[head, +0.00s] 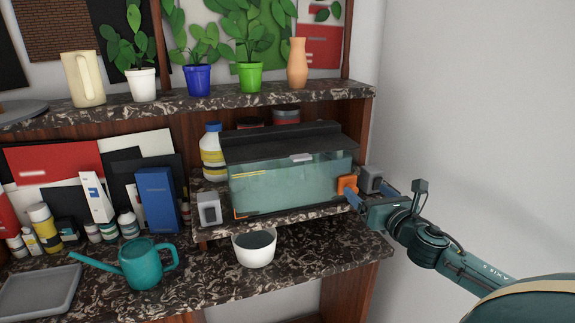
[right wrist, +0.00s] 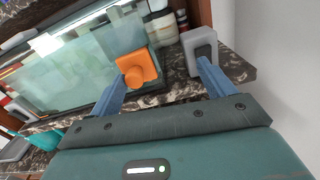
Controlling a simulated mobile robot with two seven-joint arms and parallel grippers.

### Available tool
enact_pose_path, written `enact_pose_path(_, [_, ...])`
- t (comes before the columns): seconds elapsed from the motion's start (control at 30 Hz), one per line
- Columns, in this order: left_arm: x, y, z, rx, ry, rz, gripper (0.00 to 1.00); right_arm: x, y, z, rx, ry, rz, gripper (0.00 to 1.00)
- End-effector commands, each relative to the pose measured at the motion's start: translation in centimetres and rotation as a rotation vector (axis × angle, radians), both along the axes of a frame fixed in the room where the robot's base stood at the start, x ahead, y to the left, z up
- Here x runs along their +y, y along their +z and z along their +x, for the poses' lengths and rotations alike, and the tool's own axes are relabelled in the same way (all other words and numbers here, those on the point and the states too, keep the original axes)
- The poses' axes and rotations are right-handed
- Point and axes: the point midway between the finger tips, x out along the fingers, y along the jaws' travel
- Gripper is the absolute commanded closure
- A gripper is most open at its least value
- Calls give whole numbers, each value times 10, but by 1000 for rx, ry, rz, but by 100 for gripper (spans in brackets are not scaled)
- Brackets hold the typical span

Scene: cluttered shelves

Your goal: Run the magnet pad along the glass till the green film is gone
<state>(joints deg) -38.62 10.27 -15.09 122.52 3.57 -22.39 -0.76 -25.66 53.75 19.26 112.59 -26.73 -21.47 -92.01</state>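The glass tank (head: 290,187) stands on a raised stone shelf under a dark lid. Its front pane looks pale green all over; I cannot tell film from tinted water. An orange block with a knob, likely the magnet pad (head: 347,184), is at the pane's right end; it also shows in the right wrist view (right wrist: 138,68). My right gripper (head: 362,190) is open, its blue fingers wide apart. In the right wrist view (right wrist: 165,72) the left finger is close by the orange block; contact is unclear. My left gripper is not in view.
A grey block with a dark face (head: 371,179) is close to my right finger. Another grey block (head: 209,209) stands left of the tank. A white bowl (head: 255,248) and a teal watering can (head: 146,263) stand below. The upper shelf (head: 300,92) holds potted plants.

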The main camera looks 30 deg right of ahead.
Motion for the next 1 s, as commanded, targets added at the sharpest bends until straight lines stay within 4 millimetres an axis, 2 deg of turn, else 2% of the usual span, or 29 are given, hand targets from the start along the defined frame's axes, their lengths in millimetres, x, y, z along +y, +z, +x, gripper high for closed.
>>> enact_pose_path(0.33, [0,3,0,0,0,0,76,1,0,-3,1,0,2,22])
enact_pose_path(0.6, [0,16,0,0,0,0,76,7,1,-25,2,2,4,22])
enact_pose_path(1.0, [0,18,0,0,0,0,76,16,-1,-55,1,6,1,22])
